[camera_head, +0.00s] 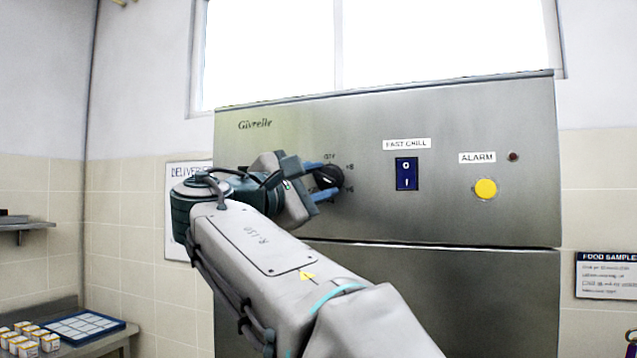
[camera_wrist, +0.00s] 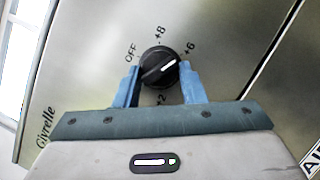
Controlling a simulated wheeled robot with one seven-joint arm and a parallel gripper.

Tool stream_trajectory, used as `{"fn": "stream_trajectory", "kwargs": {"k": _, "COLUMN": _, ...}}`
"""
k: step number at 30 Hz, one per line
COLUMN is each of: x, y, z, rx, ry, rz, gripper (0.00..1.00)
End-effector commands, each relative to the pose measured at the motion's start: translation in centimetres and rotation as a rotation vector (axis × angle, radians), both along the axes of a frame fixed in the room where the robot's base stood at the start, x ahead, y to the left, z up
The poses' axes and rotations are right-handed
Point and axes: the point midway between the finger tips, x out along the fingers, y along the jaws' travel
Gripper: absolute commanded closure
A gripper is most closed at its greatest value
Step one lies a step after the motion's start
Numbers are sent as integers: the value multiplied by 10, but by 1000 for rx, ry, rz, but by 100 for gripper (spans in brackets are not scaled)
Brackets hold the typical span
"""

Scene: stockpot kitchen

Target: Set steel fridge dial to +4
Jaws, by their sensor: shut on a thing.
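The steel fridge (camera_head: 450,120) has a round black dial (camera_head: 327,177) on its upper panel. In the wrist view the dial (camera_wrist: 157,71) carries a white pointer line aimed up and right, roughly at the +6 mark. OFF, +8, +6 and +2 are readable around it; +4 is not visible, and the right finger covers part of that side. My gripper (camera_wrist: 160,84) has its two blue fingers on opposite sides of the dial, shut on it. In the head view my gripper (camera_head: 322,181) reaches the dial from the left.
Right of the dial are a dark blue fast chill switch (camera_head: 406,174), a yellow alarm button (camera_head: 485,189) and a small dark red lamp (camera_head: 513,156). A counter at lower left holds a blue tray (camera_head: 80,327) and several small boxes (camera_head: 27,338). The panel around the dial is flat.

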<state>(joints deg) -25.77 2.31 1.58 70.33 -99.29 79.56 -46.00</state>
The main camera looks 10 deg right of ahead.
Motion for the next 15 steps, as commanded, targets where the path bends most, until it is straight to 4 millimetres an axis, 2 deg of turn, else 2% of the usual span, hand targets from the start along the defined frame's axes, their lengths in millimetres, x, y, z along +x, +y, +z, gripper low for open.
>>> {"fn": "stream_trajectory", "kwargs": {"k": 15, "x": 1, "y": 1, "z": 7, "rx": 398, "ry": -286, "rz": -1, "gripper": 86}}
